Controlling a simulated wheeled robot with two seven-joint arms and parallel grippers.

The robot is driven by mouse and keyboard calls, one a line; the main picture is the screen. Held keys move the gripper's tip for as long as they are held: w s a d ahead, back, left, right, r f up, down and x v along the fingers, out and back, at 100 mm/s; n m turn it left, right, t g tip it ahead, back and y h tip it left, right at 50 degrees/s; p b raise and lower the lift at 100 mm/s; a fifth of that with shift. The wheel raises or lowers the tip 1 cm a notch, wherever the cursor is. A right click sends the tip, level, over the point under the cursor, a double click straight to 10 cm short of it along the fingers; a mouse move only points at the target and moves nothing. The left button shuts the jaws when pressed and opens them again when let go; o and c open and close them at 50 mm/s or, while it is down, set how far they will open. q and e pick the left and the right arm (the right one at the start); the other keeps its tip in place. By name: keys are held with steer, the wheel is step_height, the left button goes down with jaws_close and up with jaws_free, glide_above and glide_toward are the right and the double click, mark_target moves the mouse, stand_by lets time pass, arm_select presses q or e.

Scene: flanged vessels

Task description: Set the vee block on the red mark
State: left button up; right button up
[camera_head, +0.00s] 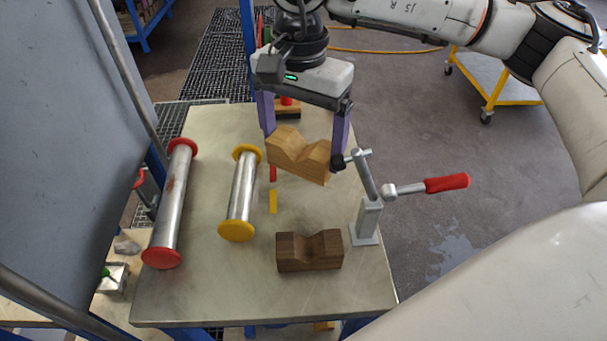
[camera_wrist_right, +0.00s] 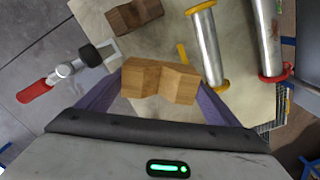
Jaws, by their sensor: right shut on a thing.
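My right gripper (camera_head: 303,143) is shut on a light wooden vee block (camera_head: 298,158), one purple finger at each end. The block is above the table with its notch facing up; the head view does not show how high. In the right wrist view the same block (camera_wrist_right: 160,82) sits between the fingers. A red mark (camera_head: 273,173) on the table shows partly, just left of and below the held block. A yellow mark (camera_head: 273,201) lies nearer the front. A dark wooden vee block (camera_head: 310,251) stands near the front of the table. My left gripper is not in view.
A toggle clamp with a red handle (camera_head: 446,183) stands on the table's right edge, close to my right finger. A yellow-flanged vessel (camera_head: 242,190) and a longer red-flanged vessel (camera_head: 174,203) lie on the left. The front right table corner is clear.

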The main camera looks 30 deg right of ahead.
steer(key=m, duration=0.2)
steer(key=w+m, duration=0.1)
steer(key=m, duration=0.1)
steer(key=w+m, duration=0.1)
steer(key=m, duration=0.2)
steer(key=shift+w+d, duration=0.15)
steer(key=shift+d, duration=0.15)
steer(key=w+d+f+m, duration=0.1)
steer(key=w+d+m, duration=0.1)
steer(key=m, duration=0.9)
steer(key=w+d+f+m, duration=0.1)
steer(key=w+m, duration=0.1)
steer(key=m, duration=0.9)
steer(key=f, duration=0.9)
steer(key=shift+w+f, duration=0.15)
steer(key=shift+w, duration=0.05)
steer(key=shift+f+b, duration=0.2)
steer(key=shift+b, duration=0.2)
steer(key=o, duration=1.1)
step_height(320, 180, up, 12)
steer(key=shift+r, duration=0.2)
